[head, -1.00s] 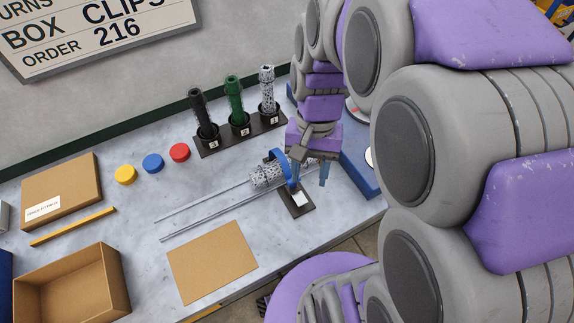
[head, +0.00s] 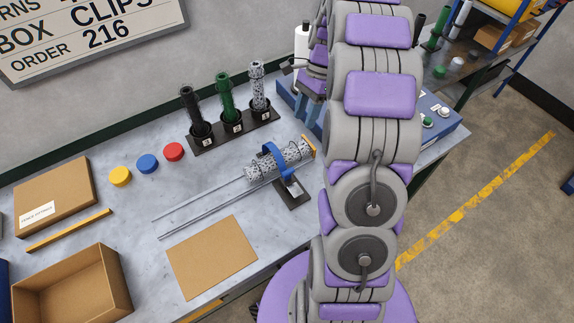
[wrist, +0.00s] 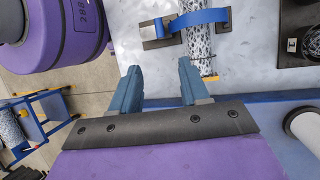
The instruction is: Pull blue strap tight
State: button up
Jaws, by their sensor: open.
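The blue strap (head: 272,156) loops around a grey mesh roll (head: 290,154) lying on the bench. Its lower end runs to a dark plate with a white label (head: 292,192). In the wrist view, the blue strap (wrist: 203,17) crosses the roll (wrist: 200,45) near the top edge, beside the dark plate (wrist: 157,32). My gripper (head: 306,112) is partly hidden by my arm in the head view. In the wrist view, my gripper (wrist: 158,70) has its blue fingers wide apart, with nothing between them. The strap is beyond the fingertips, apart from them.
Black, green and grey mesh rolls stand in a dark holder (head: 235,131) behind the strapped roll. Two thin rods (head: 205,207) lie left of it. A flat cardboard sheet (head: 212,258) lies in front. A blue box (head: 440,115) sits at the bench's right end.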

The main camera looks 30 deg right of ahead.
aim_at(288, 175)
jog(key=b+x, duration=0.3)
jog(key=x, duration=1.4)
jog(key=shift+f, duration=0.1)
grip_shut()
